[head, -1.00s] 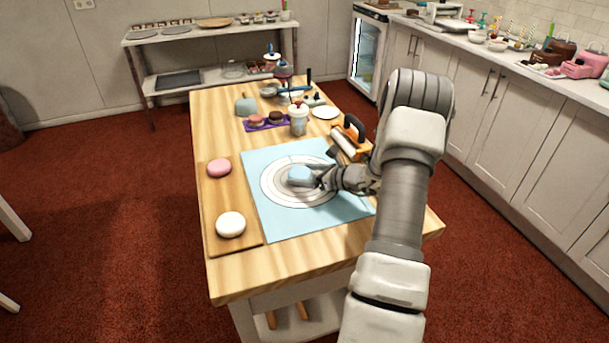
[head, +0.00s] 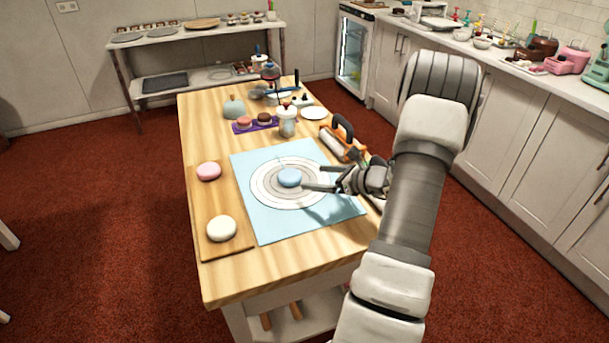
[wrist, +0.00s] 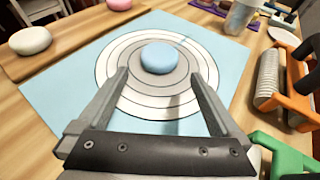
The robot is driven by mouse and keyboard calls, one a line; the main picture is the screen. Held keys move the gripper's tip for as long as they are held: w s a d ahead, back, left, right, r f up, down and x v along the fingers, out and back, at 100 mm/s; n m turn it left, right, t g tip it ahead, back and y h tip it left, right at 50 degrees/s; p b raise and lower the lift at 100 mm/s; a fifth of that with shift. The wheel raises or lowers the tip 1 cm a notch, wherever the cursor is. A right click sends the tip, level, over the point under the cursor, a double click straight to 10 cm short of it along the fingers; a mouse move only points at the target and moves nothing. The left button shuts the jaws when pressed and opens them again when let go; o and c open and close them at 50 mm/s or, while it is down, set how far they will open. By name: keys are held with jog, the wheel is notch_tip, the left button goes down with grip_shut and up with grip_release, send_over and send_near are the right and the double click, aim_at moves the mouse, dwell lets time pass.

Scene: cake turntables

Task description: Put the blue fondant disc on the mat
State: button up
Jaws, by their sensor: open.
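The blue fondant disc (head: 289,177) rests on the light blue mat (head: 265,225), near the middle of its printed rings. In the wrist view the disc (wrist: 159,57) lies just beyond my fingertips, apart from them. My gripper (head: 318,180) is open and empty, to the right of the disc in the head view. In the wrist view my gripper (wrist: 160,80) has its two fingers spread wide over the mat (wrist: 60,100), with nothing between them.
A wooden board (head: 213,195) left of the mat holds a pink disc (head: 209,171) and a white disc (head: 222,228). A rolling tool with an orange frame (head: 341,142) stands right of the mat. A cup (head: 287,124) and a purple tray (head: 244,128) lie behind it.

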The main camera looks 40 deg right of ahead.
jog(key=shift+v, duration=1.25)
jog(key=shift+a+r, duration=0.1)
